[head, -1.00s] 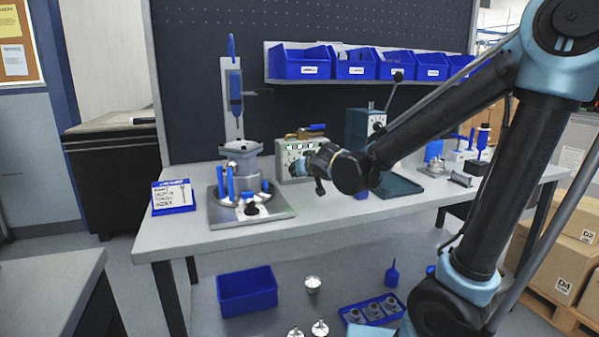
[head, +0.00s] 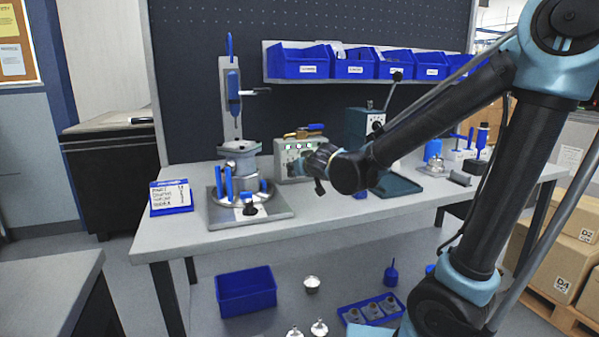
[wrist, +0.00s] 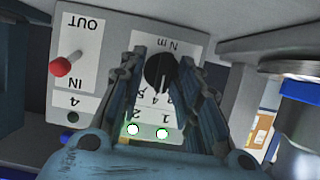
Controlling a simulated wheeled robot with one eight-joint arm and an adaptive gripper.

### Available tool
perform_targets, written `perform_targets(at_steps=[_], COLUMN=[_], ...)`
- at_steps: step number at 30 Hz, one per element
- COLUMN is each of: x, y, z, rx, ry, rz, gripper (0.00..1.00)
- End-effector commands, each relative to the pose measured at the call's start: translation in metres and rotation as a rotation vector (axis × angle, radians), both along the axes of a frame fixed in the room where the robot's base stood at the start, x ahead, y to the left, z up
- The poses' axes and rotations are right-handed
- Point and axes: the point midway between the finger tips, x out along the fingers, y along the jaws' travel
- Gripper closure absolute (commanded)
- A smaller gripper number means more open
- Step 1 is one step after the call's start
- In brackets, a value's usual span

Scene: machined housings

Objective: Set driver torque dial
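The driver controller is a grey box (head: 284,158) on the workbench, with lit lamps on its face. In the wrist view its panel appears upside down. The black torque dial (wrist: 160,74) sits on a white scale marked "N m" with numbers around it. My gripper (wrist: 161,60) has its two ribbed fingers on either side of the dial, apart from each other; I cannot tell whether they touch it. In the head view my gripper (head: 304,164) is in front of the controller's right part and hides the dial. The exact pointer setting is partly hidden.
A red-tipped lever (wrist: 60,67) between OUT and IN labels is beside the dial. Two lit lamps (wrist: 147,131) are near the fingers. The fixture with blue pins (head: 240,190) stands left on the bench. A teal press (head: 362,128) stands behind my arm.

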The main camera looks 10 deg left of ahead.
Motion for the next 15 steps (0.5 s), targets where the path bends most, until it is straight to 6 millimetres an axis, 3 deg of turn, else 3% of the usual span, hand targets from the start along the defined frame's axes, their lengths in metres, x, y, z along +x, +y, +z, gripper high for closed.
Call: perform_targets(at_steps=[8, 15], x=[-0.004, -0.019], y=[-0.001, -0.011], z=[0.002, 0.009], rx=[0.001, 0.001], ry=[-0.001, -0.001], rz=[0.003, 0.003], gripper=[0.69, 0.69])
